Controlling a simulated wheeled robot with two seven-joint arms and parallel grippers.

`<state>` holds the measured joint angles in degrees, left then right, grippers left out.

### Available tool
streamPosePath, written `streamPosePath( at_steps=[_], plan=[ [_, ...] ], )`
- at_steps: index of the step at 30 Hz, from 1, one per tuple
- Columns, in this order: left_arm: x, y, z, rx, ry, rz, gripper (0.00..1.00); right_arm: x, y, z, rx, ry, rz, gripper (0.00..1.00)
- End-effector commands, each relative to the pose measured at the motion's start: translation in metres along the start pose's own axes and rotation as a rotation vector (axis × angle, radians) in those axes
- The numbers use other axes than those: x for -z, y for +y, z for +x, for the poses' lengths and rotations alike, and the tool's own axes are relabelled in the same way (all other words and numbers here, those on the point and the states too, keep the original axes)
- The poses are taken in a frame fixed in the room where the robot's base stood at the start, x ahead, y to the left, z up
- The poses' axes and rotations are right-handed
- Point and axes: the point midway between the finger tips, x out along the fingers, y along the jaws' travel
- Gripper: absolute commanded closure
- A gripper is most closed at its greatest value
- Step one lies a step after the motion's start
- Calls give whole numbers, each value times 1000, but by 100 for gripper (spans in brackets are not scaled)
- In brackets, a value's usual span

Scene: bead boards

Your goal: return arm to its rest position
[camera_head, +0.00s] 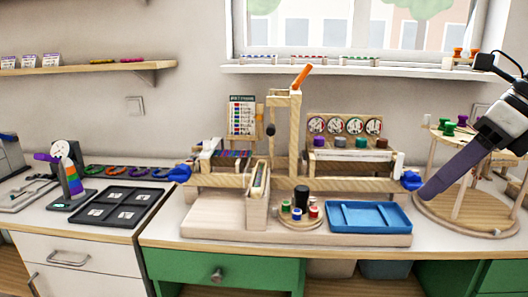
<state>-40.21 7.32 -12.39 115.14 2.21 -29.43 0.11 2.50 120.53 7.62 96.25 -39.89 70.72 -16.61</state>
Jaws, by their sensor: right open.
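My right gripper (425,193) comes in from the right edge on a grey and black arm. It shows as a long dark purple-grey shape, slanting down to the left, in front of the round wooden stand. Nothing shows between its fingers, and it looks apart from the table. My left gripper is out of view.
A wooden bead-board station (205,215) fills the middle of the table, with a blue tray (370,232) at its right. A round wooden stand (480,222) is at the right, behind my right gripper. A black sectioned tray (108,222) lies at left. A windowsill (300,71) runs above.

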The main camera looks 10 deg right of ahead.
Motion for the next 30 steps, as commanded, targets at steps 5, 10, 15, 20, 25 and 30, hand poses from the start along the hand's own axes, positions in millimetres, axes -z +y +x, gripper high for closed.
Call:
streamPosePath(
  at_steps=[5, 10, 15, 20, 25, 30],
  plan=[
    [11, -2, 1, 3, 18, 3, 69, -2, 0, 39, -144, -103, 113, 53],
    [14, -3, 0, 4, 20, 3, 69, -3, 1, 84, -310, -229, 288, 53],
    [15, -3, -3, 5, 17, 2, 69, 4, 0, 145, -529, -402, 628, 53],
    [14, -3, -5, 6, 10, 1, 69, 25, -7, 204, -692, -547, 1047, 53],
    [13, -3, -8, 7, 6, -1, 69, 72, -8, 272, -787, -643, 1553, 53],
    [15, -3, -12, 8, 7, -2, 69, 140, 14, 342, -791, -666, 2097, 53]
  ],
)
